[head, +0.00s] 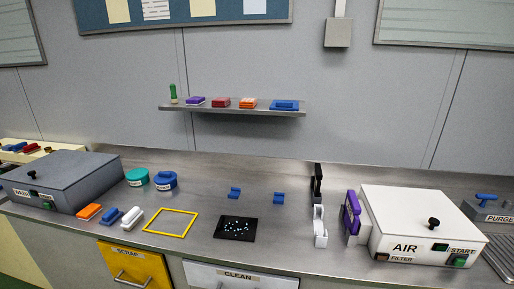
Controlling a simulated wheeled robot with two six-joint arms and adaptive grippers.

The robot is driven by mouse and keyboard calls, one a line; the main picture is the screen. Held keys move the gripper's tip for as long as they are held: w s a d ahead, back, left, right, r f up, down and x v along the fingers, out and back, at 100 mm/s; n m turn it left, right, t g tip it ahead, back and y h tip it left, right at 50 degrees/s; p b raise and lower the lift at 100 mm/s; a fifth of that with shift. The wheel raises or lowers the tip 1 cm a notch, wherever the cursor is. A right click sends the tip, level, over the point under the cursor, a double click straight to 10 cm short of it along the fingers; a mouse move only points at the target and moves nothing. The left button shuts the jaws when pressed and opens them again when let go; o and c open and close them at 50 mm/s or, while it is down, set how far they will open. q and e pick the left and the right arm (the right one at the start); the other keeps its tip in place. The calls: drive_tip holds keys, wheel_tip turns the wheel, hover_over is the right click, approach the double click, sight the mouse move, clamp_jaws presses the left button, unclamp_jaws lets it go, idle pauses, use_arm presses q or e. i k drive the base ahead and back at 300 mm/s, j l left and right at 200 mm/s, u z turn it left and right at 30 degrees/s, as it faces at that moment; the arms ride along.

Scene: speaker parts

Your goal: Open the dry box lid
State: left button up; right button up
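A white box (385,236) labelled AIR stands at the right of the steel counter, with its flat white lid (405,207) down. A black knob (433,222) stands on the lid near its front right. A "FILTER" label and a green START button (459,261) are on its front. No box reads "dry"; I take the AIR box as the dry box, but the label does not confirm it. Neither gripper shows in the head view.
A closed grey WASH box (65,174) stands at the left. A purple holder (351,213) and a white tape-like dispenser (320,226) stand left of the AIR box. A black mat (225,237) and yellow frame (171,222) lie mid-counter. A wall shelf (232,110) hangs above.

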sight(400, 211)
drive_tip(key=z, duration=1.4)
